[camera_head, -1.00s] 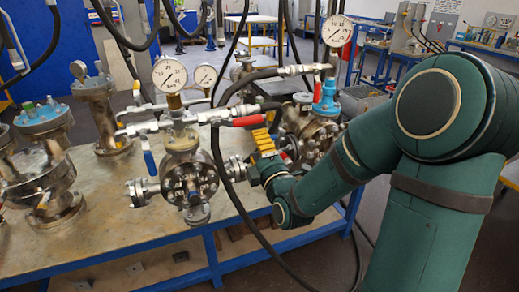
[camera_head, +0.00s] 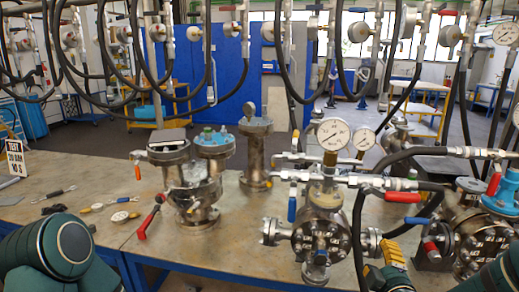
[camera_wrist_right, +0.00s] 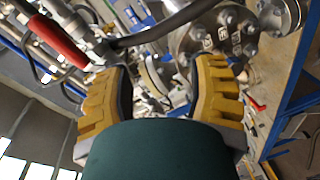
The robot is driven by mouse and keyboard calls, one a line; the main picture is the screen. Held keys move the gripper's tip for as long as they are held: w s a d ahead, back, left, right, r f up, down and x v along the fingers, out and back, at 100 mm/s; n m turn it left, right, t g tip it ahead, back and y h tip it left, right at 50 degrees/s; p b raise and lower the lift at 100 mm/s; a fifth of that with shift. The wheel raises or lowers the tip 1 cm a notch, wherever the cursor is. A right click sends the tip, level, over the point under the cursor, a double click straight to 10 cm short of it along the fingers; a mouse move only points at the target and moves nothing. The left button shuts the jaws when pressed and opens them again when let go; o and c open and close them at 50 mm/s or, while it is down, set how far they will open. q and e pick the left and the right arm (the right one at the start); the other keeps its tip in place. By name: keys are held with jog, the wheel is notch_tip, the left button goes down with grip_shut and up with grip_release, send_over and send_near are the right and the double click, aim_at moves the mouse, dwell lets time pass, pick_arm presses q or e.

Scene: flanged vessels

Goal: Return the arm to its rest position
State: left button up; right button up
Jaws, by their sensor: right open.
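My right arm (camera_head: 492,275) is at the lower right edge of the head view. Its yellow-fingered right gripper (camera_head: 394,262) shows beside the central flanged vessel (camera_head: 321,236), partly cut off by the bottom edge. In the right wrist view the right gripper (camera_wrist_right: 160,85) has its two yellow fingers wide apart. Vessel flanges and a black hose show beyond the fingers; nothing is clearly held, and I cannot tell if they touch anything. A green link of my left arm (camera_head: 62,250) shows at the lower left; its gripper is out of view.
Another vessel (camera_head: 470,240) with a blue top stands close to the right arm. A black hose (camera_head: 362,225) with a red sleeve (camera_head: 403,197) loops near the gripper. Several vessels, a red-handled valve and small tools lie on the table (camera_head: 90,170). Hoses and gauges hang above.

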jog(key=s+a+f+m+g+y, duration=0.2)
jog(key=s+a+f+m+g, duration=0.15)
jog(key=a+f, duration=0.45)
jog(key=s+a+f+m+g+y, duration=0.2)
jog(key=a+f+m+g, duration=0.25)
jog(key=f, duration=0.85)
jog(key=s+a+f+m+g+y, duration=0.2)
jog(key=s+a+f+m+g, duration=0.4)
jog(key=s, duration=0.5)
notch_tip(320, 180, down, 3)
jog(key=shift+a+g, duration=0.5)
jog(key=shift+a, duration=0.5)
jog(key=shift+s, duration=0.1)
